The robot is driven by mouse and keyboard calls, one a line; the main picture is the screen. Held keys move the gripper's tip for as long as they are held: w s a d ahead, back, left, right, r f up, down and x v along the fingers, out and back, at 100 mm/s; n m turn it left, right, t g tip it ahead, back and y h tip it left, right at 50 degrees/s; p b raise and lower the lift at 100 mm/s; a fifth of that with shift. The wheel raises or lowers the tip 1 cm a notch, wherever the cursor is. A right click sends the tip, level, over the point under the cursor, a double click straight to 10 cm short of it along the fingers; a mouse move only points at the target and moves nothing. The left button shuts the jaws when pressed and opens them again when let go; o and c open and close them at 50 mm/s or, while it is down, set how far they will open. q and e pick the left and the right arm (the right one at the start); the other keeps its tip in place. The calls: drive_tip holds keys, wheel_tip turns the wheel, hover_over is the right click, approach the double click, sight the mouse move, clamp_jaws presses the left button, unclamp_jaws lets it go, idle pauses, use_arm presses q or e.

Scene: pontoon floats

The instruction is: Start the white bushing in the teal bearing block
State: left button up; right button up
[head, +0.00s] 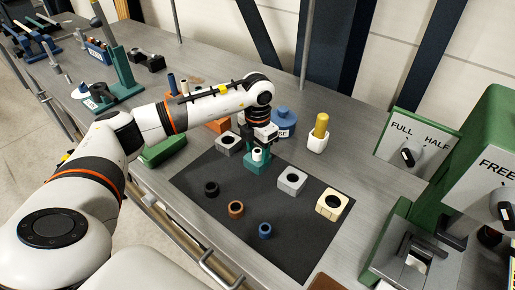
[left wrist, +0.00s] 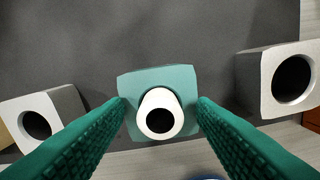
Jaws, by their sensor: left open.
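The teal bearing block (head: 258,168) stands on the dark mat, below my left gripper (head: 262,143). The white bushing (head: 257,155) stands upright at the top of the block's bore. In the left wrist view, the bushing (left wrist: 158,115) sits within the dark bore opening of the teal block (left wrist: 158,78), its upper part sticking up. How deep it sits cannot be told. The green fingers of my left gripper (left wrist: 160,110) are open, one on each side of the bushing, apart from it. My right gripper is not in view.
A grey block (head: 291,181) and a cream block (head: 332,204) stand to the right, another grey block (head: 228,143) to the left. Black (head: 211,188), brown (head: 236,209) and blue (head: 265,230) rings lie in front on the mat (head: 290,235). Green machinery stands at right.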

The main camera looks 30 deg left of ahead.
sight(258, 151)
use_arm(q)
wheel_tip(258, 151, up, 12)
drive_tip(key=b, duration=0.1)
drive_tip(key=shift+b, duration=0.3)
drive_tip(key=shift+r, duration=0.1)
idle(0.5)
